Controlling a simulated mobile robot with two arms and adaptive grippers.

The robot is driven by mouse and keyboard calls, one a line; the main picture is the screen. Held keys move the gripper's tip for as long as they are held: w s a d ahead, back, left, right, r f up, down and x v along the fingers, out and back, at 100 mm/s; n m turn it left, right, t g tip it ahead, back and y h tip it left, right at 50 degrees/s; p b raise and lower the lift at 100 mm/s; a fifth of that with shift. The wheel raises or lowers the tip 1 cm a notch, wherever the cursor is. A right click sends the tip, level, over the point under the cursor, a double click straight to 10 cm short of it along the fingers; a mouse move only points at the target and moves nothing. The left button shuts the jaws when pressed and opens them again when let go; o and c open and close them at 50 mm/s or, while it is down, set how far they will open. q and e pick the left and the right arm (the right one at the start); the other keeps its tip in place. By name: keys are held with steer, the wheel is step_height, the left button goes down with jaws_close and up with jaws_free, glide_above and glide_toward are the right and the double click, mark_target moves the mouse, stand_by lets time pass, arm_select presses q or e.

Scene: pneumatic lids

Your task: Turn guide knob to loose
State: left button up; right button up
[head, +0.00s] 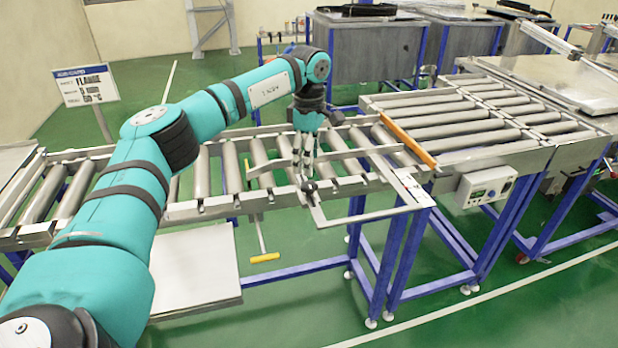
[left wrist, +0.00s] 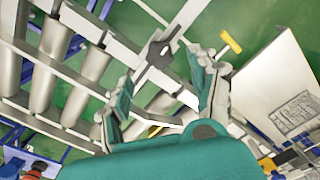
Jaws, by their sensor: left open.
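The guide knob (head: 309,187) is a small dark knob on the near side rail of the roller conveyor, by the metal guide bar. In the left wrist view the knob (left wrist: 160,51) is dark and lobed, and lies ahead between the fingertips. My left gripper (head: 303,171) points down just above the knob, its fingers partly overlapping it in the head view. In the left wrist view its two fingers (left wrist: 160,78) are spread wide with nothing between them. I cannot tell whether a finger touches the knob. My right gripper is not in view.
The metal guide frame (head: 360,217) juts out from the conveyor's near side. An orange bar (head: 408,139) crosses the rollers to the right. A control box (head: 486,188) hangs further right. A yellow T-handle (head: 264,257) and a pale panel (head: 195,270) are below.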

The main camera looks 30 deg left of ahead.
mark_target(309, 184)
arm_select(q)
step_height(309, 184, down, 7)
steer(key=shift+d+r+p, duration=0.1)
steer(key=shift+p, duration=0.45)
steer(key=c, duration=1.2)
steer(key=shift+o, duration=0.2)
